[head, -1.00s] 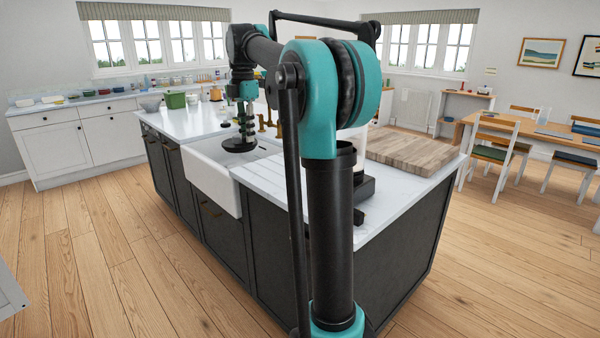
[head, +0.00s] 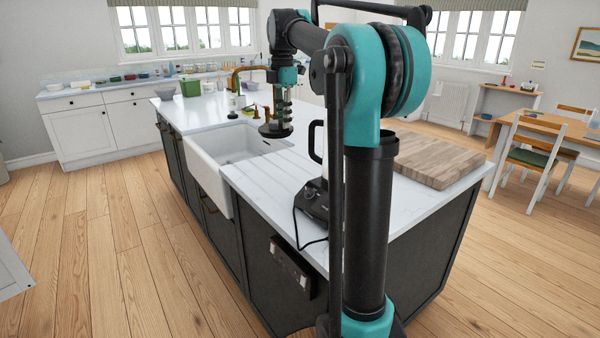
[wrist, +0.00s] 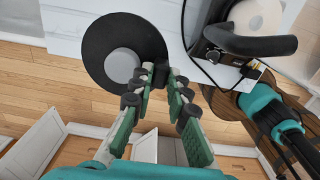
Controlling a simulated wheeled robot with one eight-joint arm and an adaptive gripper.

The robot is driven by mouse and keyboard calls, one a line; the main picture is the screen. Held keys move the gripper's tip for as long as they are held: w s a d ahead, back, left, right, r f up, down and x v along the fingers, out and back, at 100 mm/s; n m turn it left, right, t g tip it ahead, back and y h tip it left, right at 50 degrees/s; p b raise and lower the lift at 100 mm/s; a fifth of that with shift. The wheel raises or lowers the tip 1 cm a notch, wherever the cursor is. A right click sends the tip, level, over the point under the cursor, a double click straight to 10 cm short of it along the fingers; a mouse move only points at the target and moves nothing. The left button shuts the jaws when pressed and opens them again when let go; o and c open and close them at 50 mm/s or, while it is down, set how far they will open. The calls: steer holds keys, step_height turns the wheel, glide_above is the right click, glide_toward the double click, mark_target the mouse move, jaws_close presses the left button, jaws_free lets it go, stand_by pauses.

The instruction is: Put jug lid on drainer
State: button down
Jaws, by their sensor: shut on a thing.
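The jug lid (head: 275,130) is a flat black disc held level in the air over the back of the white sink (head: 208,165). My gripper (head: 283,112) is above it, shut on it. In the wrist view, the lid (wrist: 110,42) shows its black face and a round grey knob, with my gripper's tips (wrist: 160,76) closed at its edge. The drainer (head: 268,178), a grooved strip of the white worktop, lies right of the sink. The lid is apart from it. The jug (head: 317,150), with a black handle, stands on its dark base, partly hidden by my arm.
A wooden board (head: 438,160) lies on the worktop at the right. Brass taps (head: 243,78) stand behind the sink. The jug's base (head: 312,203) has a cord hanging over the front edge. A green tub (head: 190,88) stands at the far end. The drainer grooves look clear.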

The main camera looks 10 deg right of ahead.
mark_target(286, 134)
steer(key=shift+w+d+f, duration=0.1)
steer(key=shift+d, duration=0.15)
step_height(286, 134, down, 20)
steer(key=shift+d+r, duration=0.1)
stand_by(0.4)
steer(key=c, duration=1.9)
jaws_free()
steer(key=o, duration=0.4)
step_height(286, 134, up, 12)
steer(key=shift+r, duration=0.1)
